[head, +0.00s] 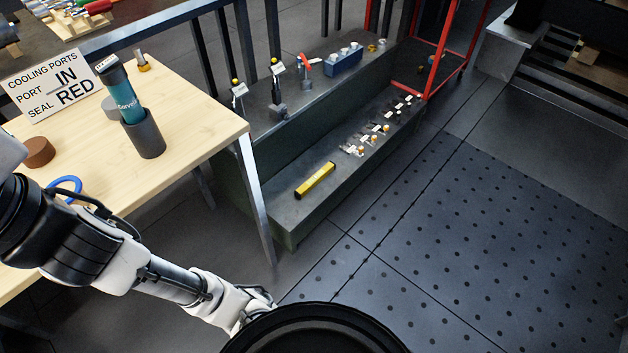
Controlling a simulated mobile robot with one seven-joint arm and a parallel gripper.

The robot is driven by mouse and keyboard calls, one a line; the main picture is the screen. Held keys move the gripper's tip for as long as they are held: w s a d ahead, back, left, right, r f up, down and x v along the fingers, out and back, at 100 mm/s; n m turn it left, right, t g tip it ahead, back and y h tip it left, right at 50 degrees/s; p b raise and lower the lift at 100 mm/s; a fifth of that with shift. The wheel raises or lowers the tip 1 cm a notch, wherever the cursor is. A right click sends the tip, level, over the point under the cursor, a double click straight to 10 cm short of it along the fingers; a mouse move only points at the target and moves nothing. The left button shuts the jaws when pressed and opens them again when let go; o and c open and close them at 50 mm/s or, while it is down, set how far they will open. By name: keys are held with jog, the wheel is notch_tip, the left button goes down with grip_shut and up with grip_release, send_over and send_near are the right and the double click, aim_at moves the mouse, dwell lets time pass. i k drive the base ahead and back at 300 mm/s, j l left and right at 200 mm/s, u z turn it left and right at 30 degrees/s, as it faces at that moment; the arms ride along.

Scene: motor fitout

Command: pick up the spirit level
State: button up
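The spirit level is a yellow bar (315,180) with dark marks on its top. It lies flat near the front left end of the low dark step of the bench, angled up to the right. My arm reaches in from the left edge, and its end with my gripper (262,300) is low in the picture, below and left of the level and well apart from it. A round black rim at the bottom edge hides part of the gripper, so its fingers do not show clearly.
A wooden table (190,120) stands left, holding a sign (52,85) and a teal tube in a dark cup (147,138). Small fittings (375,135) lie farther along the step (285,212). A blue block (343,62) stands on the upper shelf. The dotted floor (480,220) at right is clear.

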aim_at(309, 186)
jog(key=i+l+u, duration=0.4)
jog(key=i+l, duration=0.65)
jog(key=i, duration=0.45)
